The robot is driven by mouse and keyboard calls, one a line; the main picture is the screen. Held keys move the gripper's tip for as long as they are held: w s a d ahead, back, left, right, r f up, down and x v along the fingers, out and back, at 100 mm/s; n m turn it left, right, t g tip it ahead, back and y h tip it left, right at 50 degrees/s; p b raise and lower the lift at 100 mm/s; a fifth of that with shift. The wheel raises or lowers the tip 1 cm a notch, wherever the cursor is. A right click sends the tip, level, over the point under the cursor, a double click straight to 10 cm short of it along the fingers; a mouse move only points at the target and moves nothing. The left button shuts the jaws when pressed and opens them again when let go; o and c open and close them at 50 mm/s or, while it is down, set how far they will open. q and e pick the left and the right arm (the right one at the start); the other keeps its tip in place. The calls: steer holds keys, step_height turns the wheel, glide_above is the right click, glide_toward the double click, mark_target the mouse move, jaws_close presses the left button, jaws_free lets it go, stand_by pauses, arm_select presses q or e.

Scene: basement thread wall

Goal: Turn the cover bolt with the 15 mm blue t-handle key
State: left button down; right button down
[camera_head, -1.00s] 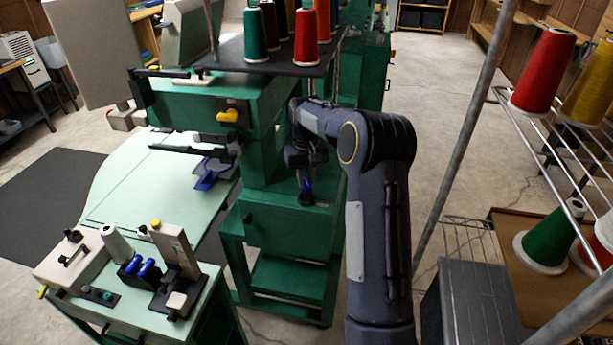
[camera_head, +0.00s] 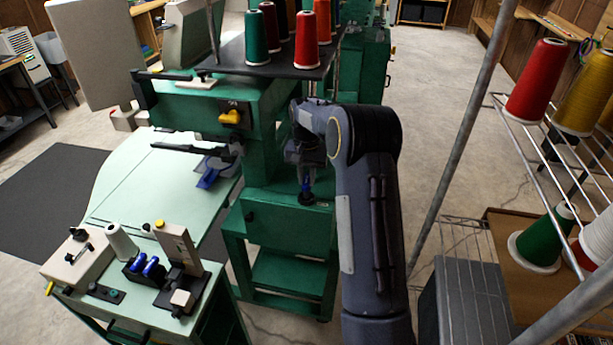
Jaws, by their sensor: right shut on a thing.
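My right gripper (camera_head: 305,170) is in front of the green machine, pointing down over its lower green ledge. It is shut on a blue key (camera_head: 306,187), whose blue part shows below the fingers, roughly upright. The key's lower end meets a small dark round part (camera_head: 306,198) on the green ledge, which looks like the cover bolt. I cannot tell whether the key is seated on it. The key's crossbar is largely hidden by the gripper. Two more blue handles (camera_head: 150,265) stand in a black holder (camera_head: 134,279) on the pale bench at lower left. My left gripper is not in view.
The pale green machine table (camera_head: 130,195) lies left of the gripper. A thread rack platform (camera_head: 265,68) with several cones hangs above. A metal pole (camera_head: 460,140) and a wire rack with cones (camera_head: 541,80) stand at right. Open floor lies between.

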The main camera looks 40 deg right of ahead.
step_height(320, 180, up, 2)
steer(key=shift+r+p, duration=0.1)
steer(key=shift+p, duration=0.5)
steer(key=shift+r, duration=1.8)
